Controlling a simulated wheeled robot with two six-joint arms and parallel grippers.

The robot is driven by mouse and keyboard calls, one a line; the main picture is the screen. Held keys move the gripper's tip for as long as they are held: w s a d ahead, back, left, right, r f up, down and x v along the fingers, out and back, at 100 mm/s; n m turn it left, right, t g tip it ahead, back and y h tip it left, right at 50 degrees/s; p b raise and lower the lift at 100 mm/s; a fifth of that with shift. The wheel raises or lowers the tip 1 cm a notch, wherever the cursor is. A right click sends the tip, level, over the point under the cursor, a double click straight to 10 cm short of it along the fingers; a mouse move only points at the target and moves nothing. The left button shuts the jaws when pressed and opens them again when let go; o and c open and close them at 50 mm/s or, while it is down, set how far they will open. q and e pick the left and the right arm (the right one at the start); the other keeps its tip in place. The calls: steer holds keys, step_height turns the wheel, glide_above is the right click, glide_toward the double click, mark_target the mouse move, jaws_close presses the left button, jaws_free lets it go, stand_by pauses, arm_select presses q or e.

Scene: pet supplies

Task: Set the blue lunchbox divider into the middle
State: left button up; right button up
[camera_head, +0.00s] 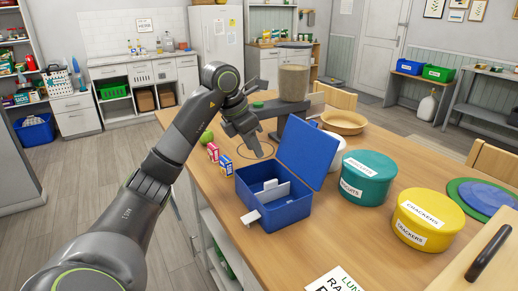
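The blue lunchbox (288,212) stands on the wooden table with its lid (308,154) raised at the back. A whitish divider (273,194) shows inside it, running across the interior. I cannot tell whether the tab is joined to the divider. My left gripper (252,146) points down above the table behind the lunchbox, apart from the divider. Its fingers are dark and small, so their opening is unclear. No held object shows. My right gripper is out of view.
Small cartons (225,165) stand left of the lunchbox. A teal tub (366,186) and a yellow crackers tub (427,222) stand to its right. A tall container (293,84) and a wooden bowl (344,122) are behind.

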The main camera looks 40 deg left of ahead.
arm_select(q)
steer(key=shift+p+v, duration=0.7)
steer(key=shift+v, duration=0.95)
